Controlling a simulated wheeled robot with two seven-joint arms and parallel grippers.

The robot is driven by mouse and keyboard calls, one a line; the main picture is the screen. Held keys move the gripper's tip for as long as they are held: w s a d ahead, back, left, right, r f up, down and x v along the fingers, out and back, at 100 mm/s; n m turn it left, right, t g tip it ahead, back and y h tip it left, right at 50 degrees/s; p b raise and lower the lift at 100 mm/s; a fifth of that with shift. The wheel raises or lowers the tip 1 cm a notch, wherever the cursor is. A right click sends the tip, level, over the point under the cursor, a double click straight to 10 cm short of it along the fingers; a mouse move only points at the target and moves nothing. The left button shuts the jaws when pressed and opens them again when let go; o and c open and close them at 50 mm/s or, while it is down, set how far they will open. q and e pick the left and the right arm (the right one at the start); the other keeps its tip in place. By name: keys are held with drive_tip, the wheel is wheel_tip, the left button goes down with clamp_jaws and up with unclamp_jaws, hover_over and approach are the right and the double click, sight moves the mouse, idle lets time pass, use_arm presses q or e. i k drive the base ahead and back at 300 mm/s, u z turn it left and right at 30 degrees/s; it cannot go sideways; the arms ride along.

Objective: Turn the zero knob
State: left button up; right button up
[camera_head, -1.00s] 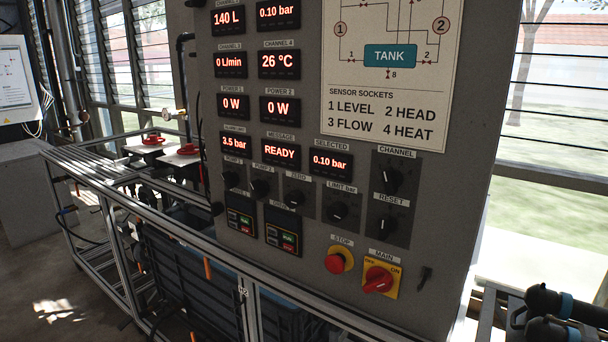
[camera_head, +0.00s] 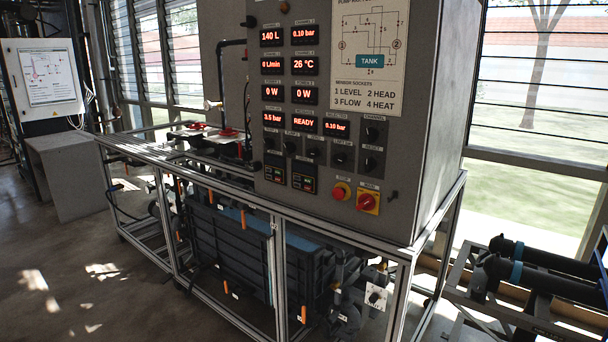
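The zero knob (camera_head: 313,152) is a small dark knob on the front of the grey control cabinet (camera_head: 430,130). It sits in the row of knobs below the red-lit displays, between the second power knob (camera_head: 290,147) and the limit knob (camera_head: 340,158). Its label and pointer are too small to read clearly here. Neither of my grippers is in view, and nothing touches the knob.
The cabinet stands on a metal-framed bench (camera_head: 250,200) with a dark tank (camera_head: 230,240) beneath. A red stop button (camera_head: 341,191) and red main switch (camera_head: 368,201) are below right. Black pipes with blue bands (camera_head: 540,262) lie at right. Floor is open at left.

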sight(313, 152)
drive_tip(key=z, duration=1.1)
drive_tip(key=i, duration=1)
drive_tip(key=u, duration=0.2)
